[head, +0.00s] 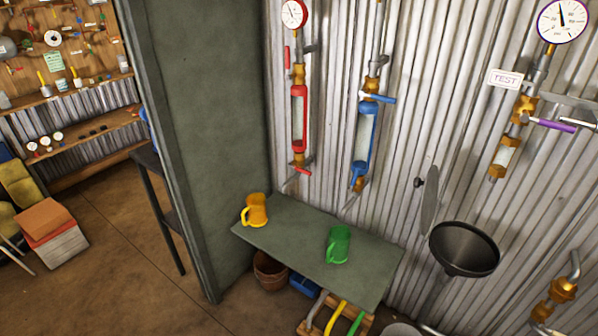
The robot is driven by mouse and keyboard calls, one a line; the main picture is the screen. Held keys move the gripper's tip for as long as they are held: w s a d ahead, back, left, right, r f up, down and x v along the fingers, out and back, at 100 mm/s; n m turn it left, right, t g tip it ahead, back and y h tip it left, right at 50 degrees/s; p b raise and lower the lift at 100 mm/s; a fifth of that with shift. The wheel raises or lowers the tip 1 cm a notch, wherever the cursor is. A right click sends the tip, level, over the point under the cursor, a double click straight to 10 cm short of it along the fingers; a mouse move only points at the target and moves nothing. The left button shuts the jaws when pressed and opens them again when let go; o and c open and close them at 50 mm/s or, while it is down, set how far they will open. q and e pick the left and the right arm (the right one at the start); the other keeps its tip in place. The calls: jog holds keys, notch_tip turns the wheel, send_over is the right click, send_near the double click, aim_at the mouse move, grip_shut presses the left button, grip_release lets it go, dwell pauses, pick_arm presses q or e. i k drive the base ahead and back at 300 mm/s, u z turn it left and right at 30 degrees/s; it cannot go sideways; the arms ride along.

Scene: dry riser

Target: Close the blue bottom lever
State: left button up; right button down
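The blue-framed sight tube (366,138) hangs on the corrugated wall, right of the red one. At its lower end is a brass valve (358,184) with a blue part (359,171) just above it, perhaps the bottom lever, roughly in line with the pipe. It is too small to tell clearly from the tube's frame. A separate blue lever (380,98) at the tube's top sticks out sideways to the right. Neither of my grippers is in view.
A green table (300,250) below carries a yellow mug (255,210) and a green mug (338,245). A red sight tube (299,118) hangs left, a purple lever (552,125) right. A black funnel (464,249) stands right of the table. A green partition (205,120) bounds the left.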

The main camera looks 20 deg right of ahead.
aim_at(355, 177)
jog(key=u, duration=0.2)
jog(key=i, duration=0.7)
jog(key=z, duration=0.75)
jog(key=i, duration=0.65)
jog(key=z, duration=0.75)
